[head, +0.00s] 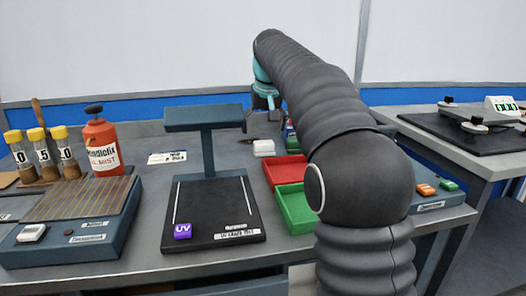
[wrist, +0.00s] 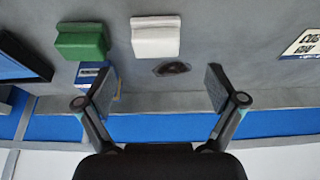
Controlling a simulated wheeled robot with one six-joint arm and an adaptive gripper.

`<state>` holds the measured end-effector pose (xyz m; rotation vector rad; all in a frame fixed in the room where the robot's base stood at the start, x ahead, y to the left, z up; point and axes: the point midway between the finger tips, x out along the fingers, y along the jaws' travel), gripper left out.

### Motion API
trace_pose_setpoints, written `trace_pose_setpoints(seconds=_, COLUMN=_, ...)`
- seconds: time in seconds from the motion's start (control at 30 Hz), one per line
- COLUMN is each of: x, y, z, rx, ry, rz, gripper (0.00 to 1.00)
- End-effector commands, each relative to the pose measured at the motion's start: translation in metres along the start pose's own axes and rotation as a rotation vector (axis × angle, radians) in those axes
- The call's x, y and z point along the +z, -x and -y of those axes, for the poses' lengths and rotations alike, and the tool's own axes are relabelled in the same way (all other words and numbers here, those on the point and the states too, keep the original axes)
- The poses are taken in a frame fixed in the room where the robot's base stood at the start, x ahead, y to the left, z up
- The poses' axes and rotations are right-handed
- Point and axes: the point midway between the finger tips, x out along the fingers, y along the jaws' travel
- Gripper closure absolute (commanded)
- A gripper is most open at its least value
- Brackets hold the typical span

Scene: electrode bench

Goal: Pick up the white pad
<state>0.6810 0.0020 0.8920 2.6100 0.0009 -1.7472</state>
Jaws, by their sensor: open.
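The white pad (head: 264,148) is a small block with a raised grip, lying on the grey bench behind the red tray. It also shows in the wrist view (wrist: 155,37), at the upper middle. My gripper (wrist: 157,88) is open and empty, its two fingers spread wide. In the wrist view the pad lies above the gap between the fingertips, apart from both. In the head view my gripper (head: 266,103) hangs above and behind the bench area where the pad lies, partly hidden by my arm.
A green block (wrist: 82,41) lies beside the pad, with a blue labelled item (wrist: 112,78) near it. A small dark object (wrist: 172,68) lies close to the pad. The red tray (head: 276,184), green tray (head: 284,220) and UV stand (head: 205,118) are nearby.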

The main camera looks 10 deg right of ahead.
Motion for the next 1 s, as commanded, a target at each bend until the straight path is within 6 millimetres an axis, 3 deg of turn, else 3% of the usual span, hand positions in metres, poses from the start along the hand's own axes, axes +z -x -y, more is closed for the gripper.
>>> trace_pose_setpoints(seconds=0.27, x=0.002, y=-0.019, z=-0.002, rx=0.0, ry=-0.001, rz=0.0, gripper=0.06)
trace_pose_setpoints(seconds=0.6, x=0.005, y=-0.06, z=-0.005, rx=0.0, ry=-0.001, rz=0.0, gripper=0.06)
trace_pose_setpoints(seconds=0.9, x=0.005, y=-0.064, z=-0.005, rx=0.0, ry=-0.001, rz=-0.002, gripper=0.06)
trace_pose_setpoints(seconds=1.0, x=0.005, y=-0.064, z=-0.005, rx=0.0, ry=-0.001, rz=-0.002, gripper=0.31)
